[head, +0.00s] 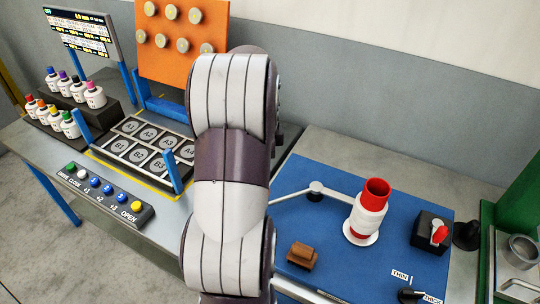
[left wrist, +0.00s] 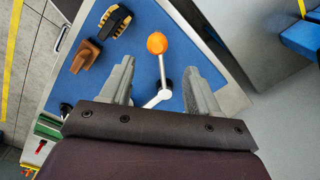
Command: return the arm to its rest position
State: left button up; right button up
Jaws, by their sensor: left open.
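My arm (head: 232,170) rises through the middle of the head view, bent, and covers part of the bench. Its gripper does not show there. In the left wrist view my left gripper (left wrist: 158,72) is open, with its two grey fingers spread and nothing held. A lever (left wrist: 162,88) with an orange ball knob (left wrist: 157,43) shows in the gap between the fingers; I cannot tell how far below them it is. The lever also shows in the head view (head: 316,188), where my arm hides its knob end. My right gripper is in neither view.
Left are bottles (head: 70,125), a slotted tray (head: 133,146), a button panel (head: 105,193) and an orange pegboard (head: 180,45).

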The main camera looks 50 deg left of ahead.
pick_arm(q)
jog(key=shift+w+n, duration=0.1)
jog(key=shift+n, duration=0.4)
jog(key=shift+a+f+n, duration=0.15)
jog(key=shift+f+n, duration=0.2)
jog(key=shift+n, duration=0.75)
jog(key=n, duration=0.1)
jog(key=d+f+n, duration=0.1)
jog(key=n, duration=0.1)
jog(key=shift+s+d+f+t, duration=0.25)
jog(key=shift+d+f+t, duration=0.05)
jog(key=shift+d, duration=0.1)
jog(key=s+d+f, duration=0.1)
jog(key=d, duration=1)
jog(key=s+d+f+n, duration=0.1)
jog(key=s+d, duration=0.1)
jog(key=d, duration=1)
jog(key=shift+s+f+t, duration=0.15)
jog(key=shift+f+t, duration=0.25)
jog(key=shift+s, duration=0.1)
